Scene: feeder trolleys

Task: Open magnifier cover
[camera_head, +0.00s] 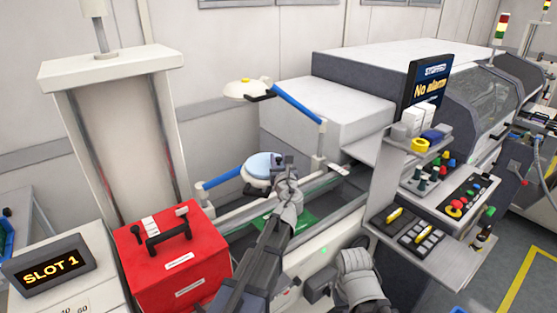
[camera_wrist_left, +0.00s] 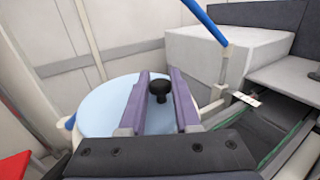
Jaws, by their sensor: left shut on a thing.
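The magnifier (camera_head: 257,181) has a round white head with a light blue disc (camera_head: 260,163) on top, carried on a blue arm (camera_head: 222,179). The disc also shows large in the left wrist view (camera_wrist_left: 106,108). The disc looks flat over the head. My left gripper (camera_head: 281,164) reaches the right edge of the magnifier. The knob's base is partly hidden by the fingers. My right arm shows at the bottom, but its gripper is not in view.
A white lamp (camera_head: 247,91) on a second blue arm (camera_head: 297,102) hangs above. A red case (camera_head: 174,265) stands to the left, near the SLOT 1 sign (camera_head: 48,267). A machine with a control panel (camera_head: 455,200) stands right. A green board (camera_head: 301,220) lies below my left gripper.

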